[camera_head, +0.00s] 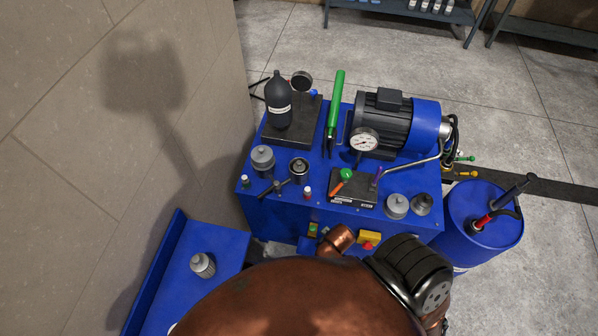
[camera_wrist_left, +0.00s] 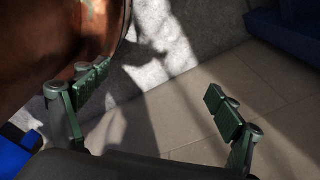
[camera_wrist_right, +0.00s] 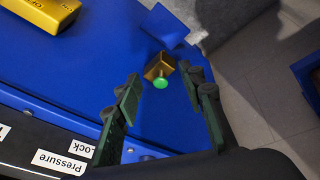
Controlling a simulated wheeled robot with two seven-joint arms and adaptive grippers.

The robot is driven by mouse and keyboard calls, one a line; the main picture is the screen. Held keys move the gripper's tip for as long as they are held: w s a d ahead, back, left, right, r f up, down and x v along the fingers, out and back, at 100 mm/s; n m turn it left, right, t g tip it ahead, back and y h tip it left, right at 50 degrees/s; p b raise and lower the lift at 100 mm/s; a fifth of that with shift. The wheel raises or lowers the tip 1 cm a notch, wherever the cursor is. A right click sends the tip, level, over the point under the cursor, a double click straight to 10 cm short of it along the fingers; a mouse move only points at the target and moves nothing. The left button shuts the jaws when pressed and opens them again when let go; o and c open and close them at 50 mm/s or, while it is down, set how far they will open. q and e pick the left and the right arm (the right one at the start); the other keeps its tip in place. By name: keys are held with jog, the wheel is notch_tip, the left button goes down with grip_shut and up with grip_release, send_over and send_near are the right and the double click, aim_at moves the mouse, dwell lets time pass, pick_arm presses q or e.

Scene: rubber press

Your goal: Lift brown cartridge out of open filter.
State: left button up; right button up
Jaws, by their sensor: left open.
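In the head view, a small cylinder with a dark open top (camera_head: 299,168), which looks like the open filter, stands on the blue machine's top. I cannot make out a brown cartridge inside it at this size. A grey capped canister (camera_head: 262,158) stands to its left. My left gripper (camera_wrist_left: 156,80) is open and empty in the left wrist view, over floor away from the filter. My right gripper (camera_wrist_right: 164,77) is open in the right wrist view, with a brass block with a green button (camera_wrist_right: 160,72) showing between its fingers. Neither gripper shows in the head view.
The blue machine (camera_head: 290,215) also carries a dark bottle (camera_head: 279,105), a green-handled lever (camera_head: 335,100), a motor (camera_head: 385,122) and grey caps (camera_head: 397,206). A grey ribbed cylinder (camera_head: 203,265) stands on a blue side surface at lower left. A wall (camera_head: 120,110) rises at left.

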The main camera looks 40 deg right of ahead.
jog(key=w+d+r+n+t+h, duration=0.25)
jog(key=w+d+r, duration=0.2)
jog(key=r, duration=0.65)
jog(key=w+d+r+n+t+h, duration=0.15)
jog(key=w+d+r+t, duration=0.35)
jog(key=r, duration=0.7)
jog(key=w+d+r+n+t+h, duration=0.1)
jog(key=w+d+r+t+h, duration=0.15)
jog(key=w+r, duration=0.6)
jog(key=w+a+r+n+t+y, duration=0.3)
jog(key=a+r+n+y, duration=0.25)
jog(key=r+n, duration=0.2)
jog(key=w+a+r+n+t+y, duration=0.35)
jog(key=a+r+n, duration=0.25)
jog(key=n, duration=0.3)
jog(key=n+g, duration=1.3)
jog(key=n, duration=0.2)
send_near(300, 163)
jog(key=shift+g+h, duration=0.25)
jog(key=x, duration=0.7)
jog(key=shift+w+a+r, duration=0.1)
jog(key=shift+w+a, duration=0.15)
jog(key=shift+w, duration=0.1)
jog(key=shift+w+f, duration=0.25)
jog(key=shift+f, duration=0.2)
pick_arm(q)
jog(key=shift+s+d+r, duration=0.15)
jog(key=shift+s, duration=0.4)
